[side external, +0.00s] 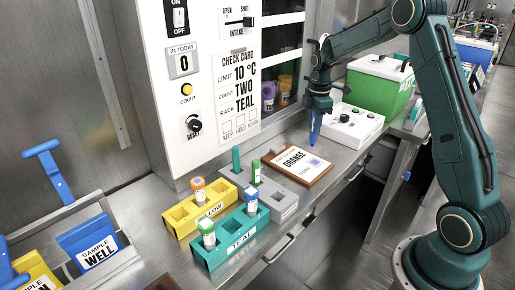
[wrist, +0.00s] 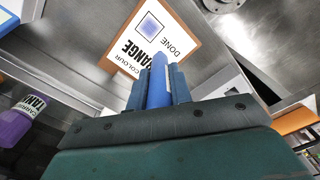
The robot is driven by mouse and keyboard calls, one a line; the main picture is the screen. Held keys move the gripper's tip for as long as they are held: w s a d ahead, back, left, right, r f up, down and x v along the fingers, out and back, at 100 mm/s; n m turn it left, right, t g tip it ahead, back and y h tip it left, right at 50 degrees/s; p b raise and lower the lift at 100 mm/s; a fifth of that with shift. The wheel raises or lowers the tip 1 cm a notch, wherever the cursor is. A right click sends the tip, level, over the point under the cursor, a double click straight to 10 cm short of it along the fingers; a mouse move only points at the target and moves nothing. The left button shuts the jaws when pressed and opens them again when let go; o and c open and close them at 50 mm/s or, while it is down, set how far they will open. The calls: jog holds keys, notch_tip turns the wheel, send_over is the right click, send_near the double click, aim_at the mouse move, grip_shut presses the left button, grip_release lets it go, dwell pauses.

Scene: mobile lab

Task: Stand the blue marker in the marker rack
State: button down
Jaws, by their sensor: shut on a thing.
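My gripper (side external: 319,106) is shut on the blue marker (side external: 314,130), which hangs about upright above the counter, tip down. No rack is labelled for markers. A grey block with square openings (side external: 286,200) stands left of and nearer than my gripper, apart from it.
A brown board with an ORANGE card (side external: 322,178) lies below my gripper. A white button box (side external: 365,133) and green box (side external: 372,95) are to the right. The yellow rack (side external: 180,222) and teal rack (side external: 206,258) hold vials. A white panel (side external: 200,140) rises behind.

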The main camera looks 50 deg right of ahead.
jog(key=s+a+r+n, duration=0.2)
jog(key=a+r+n, duration=0.25)
jog(key=a, duration=0.65)
jog(key=s+a+r+n, duration=0.2)
jog(key=a+r+n, duration=0.3)
jog(key=a, duration=0.6)
jog(key=shift+m, duration=0.45)
notch_tip(320, 180, down, 19)
jog(key=shift+a+r, duration=0.15)
jog(key=c, duration=1.3)
grip_release()
jog(key=shift+o, duration=0.2)
notch_tip(320, 180, up, 12)
